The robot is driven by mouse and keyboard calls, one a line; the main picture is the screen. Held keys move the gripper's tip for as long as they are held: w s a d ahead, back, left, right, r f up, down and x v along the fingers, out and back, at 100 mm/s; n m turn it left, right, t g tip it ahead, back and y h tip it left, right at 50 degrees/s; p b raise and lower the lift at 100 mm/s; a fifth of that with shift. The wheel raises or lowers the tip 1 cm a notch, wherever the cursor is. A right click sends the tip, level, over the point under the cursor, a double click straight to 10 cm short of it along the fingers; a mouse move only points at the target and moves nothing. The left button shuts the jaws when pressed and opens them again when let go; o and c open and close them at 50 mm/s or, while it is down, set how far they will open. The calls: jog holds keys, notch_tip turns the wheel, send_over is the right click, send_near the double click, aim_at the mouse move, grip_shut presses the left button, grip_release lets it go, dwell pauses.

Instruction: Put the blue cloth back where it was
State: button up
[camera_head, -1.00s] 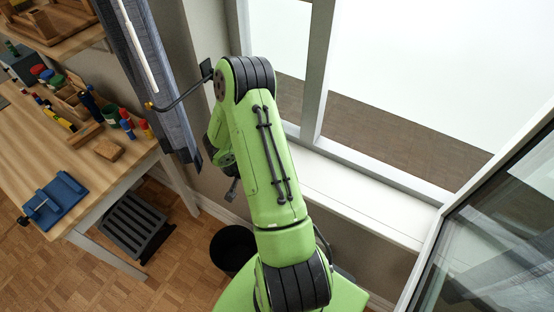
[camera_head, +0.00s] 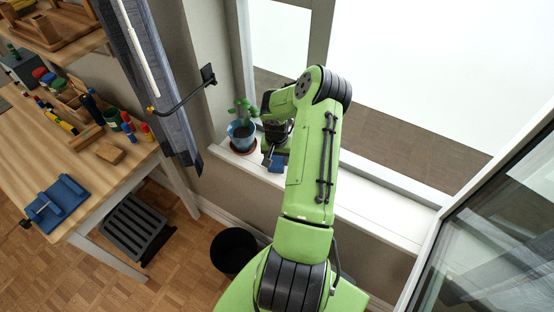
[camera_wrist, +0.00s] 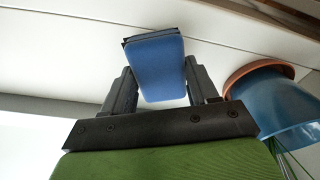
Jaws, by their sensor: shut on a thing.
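The blue cloth (camera_wrist: 158,65) looks like a flat folded block with a dark far edge. In the wrist view it sits between the two fingers of my gripper (camera_wrist: 160,88), which is shut on it. In the head view the cloth (camera_head: 278,164) shows beside my gripper (camera_head: 268,158), over the white windowsill (camera_head: 370,205). I cannot tell whether the cloth touches the sill.
A blue pot (camera_head: 241,137) with a plant stands on a terracotta saucer at the sill's left end, close to my gripper; the pot (camera_wrist: 275,108) is right in the wrist view. A curtain (camera_head: 165,90) and wall hook (camera_head: 185,96) are left. The sill's right part is clear.

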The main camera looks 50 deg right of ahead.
aim_at(277, 163)
jog(key=shift+f, duration=0.3)
jog(key=o, duration=1)
jog(key=r, duration=0.4)
jog(key=r+p, duration=0.1)
jog(key=r, duration=0.3)
jog(key=a+r, duration=0.1)
jog(key=r, duration=0.3)
jog(key=shift+s, duration=0.35)
jog(key=shift+a, duration=0.1)
